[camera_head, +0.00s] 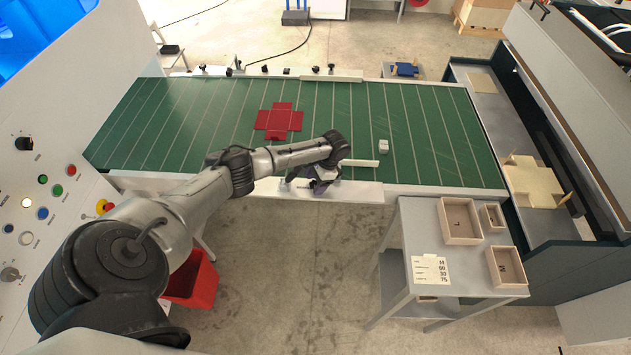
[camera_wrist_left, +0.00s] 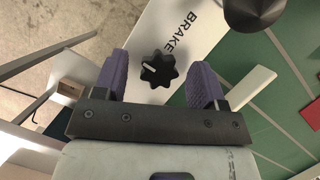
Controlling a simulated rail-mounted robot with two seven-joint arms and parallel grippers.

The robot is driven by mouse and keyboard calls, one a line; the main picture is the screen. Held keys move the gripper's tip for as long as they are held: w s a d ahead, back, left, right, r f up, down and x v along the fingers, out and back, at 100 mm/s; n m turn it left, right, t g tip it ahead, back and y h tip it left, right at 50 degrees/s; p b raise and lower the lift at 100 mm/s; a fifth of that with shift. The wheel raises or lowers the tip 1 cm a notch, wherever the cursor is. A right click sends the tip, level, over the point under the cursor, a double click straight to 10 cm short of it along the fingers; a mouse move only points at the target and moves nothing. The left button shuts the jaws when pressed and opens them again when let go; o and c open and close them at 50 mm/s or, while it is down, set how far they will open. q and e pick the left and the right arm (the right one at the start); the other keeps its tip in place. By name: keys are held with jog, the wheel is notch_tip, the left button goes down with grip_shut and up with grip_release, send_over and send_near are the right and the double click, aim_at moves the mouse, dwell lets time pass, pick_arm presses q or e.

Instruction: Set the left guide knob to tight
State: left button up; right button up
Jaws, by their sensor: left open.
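In the left wrist view, a black lobed knob (camera_wrist_left: 158,70) with a white pointer line sits on a white rail beside the printed word BRAKE. My left gripper (camera_wrist_left: 159,62) is open, its purple fingers on either side of the knob with gaps visible between; whether they reach its depth I cannot tell. In the head view my left gripper (camera_head: 316,178) is over the near white rail (camera_head: 365,191) of the green table, and the arm hides the knob there. No tight marking is readable. My right gripper is not in view.
A larger dark round part (camera_wrist_left: 252,12) stands near the knob. A white bar (camera_head: 360,163) lies near the gripper on the green table (camera_head: 430,150). A red cross-shaped blank (camera_head: 280,121) lies farther back. A grey side table (camera_head: 415,240) holds several open boxes.

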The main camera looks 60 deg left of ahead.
pick_arm(q)
jog(key=shift+c, duration=0.3)
jog(key=c, duration=0.9)
jog(key=shift+o, duration=0.2)
jog(key=shift+d+r+m+t+y+p, duration=0.15)
jog(key=shift+m+y+p, duration=0.25)
jog(key=shift+m+p, duration=0.5)
jog(key=shift+a+m+t+y+p, duration=0.15)
jog(key=shift+m+y+p, duration=0.35)
jog(key=shift+m, duration=0.6)
jog(key=m+t+y+p, duration=0.1)
jog(key=m+p, duration=0.2)
jog(key=m, duration=0.2)
jog(key=shift+d, duration=0.15)
jog(key=m+t+p, duration=0.1)
jog(key=m, duration=0.1)
jog(key=m+t+y+p, duration=0.1)
jog(key=m, duration=0.1)
jog(key=shift+s+m+p, duration=0.1)
jog(key=shift+m+p, duration=0.2)
jog(key=shift+m, duration=0.1)
jog(key=shift+m+t+p, duration=0.6)
jog(key=shift+m+t, duration=0.1)
jog(key=shift+m, duration=1.5)
jog(key=o, duration=0.9)
